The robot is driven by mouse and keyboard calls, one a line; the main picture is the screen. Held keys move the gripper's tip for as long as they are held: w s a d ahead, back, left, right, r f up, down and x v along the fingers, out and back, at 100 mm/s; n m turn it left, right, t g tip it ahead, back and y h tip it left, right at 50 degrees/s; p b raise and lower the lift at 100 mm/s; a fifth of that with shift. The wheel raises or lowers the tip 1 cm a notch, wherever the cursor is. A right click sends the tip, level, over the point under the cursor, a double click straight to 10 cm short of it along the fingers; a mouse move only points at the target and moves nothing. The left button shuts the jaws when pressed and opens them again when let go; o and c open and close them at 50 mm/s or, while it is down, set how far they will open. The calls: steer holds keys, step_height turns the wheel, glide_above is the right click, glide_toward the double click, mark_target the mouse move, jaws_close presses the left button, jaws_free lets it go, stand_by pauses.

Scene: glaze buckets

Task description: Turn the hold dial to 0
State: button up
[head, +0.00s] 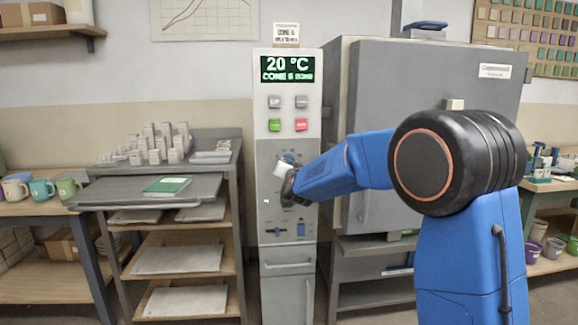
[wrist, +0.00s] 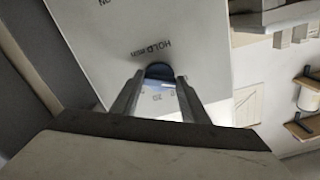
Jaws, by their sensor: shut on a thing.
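The hold dial (wrist: 159,71) is a dark blue knob on the light control panel (wrist: 115,40), beside printing that reads HOLD min. My gripper (wrist: 160,84) is shut on the dial, with one finger on each side of it. The fingers hide part of the dial and its scale, and I cannot read its setting. In the head view my gripper (head: 284,178) is at the middle of the kiln's control column (head: 264,210). My wrist and gripper cover much of the dial area there.
The green display (head: 287,69) reads 20 °C above coloured buttons (head: 288,125). A blue switch (head: 300,230) sits lower on the column. The grey kiln (head: 430,90) stands to the right.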

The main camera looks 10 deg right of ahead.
steer(key=shift+f+n, duration=0.15)
steer(key=shift+n, duration=0.35)
steer(key=o, duration=1.1)
steer(key=shift+c, duration=0.2)
steer(key=s, duration=1.7)
steer(key=shift+s, duration=0.25)
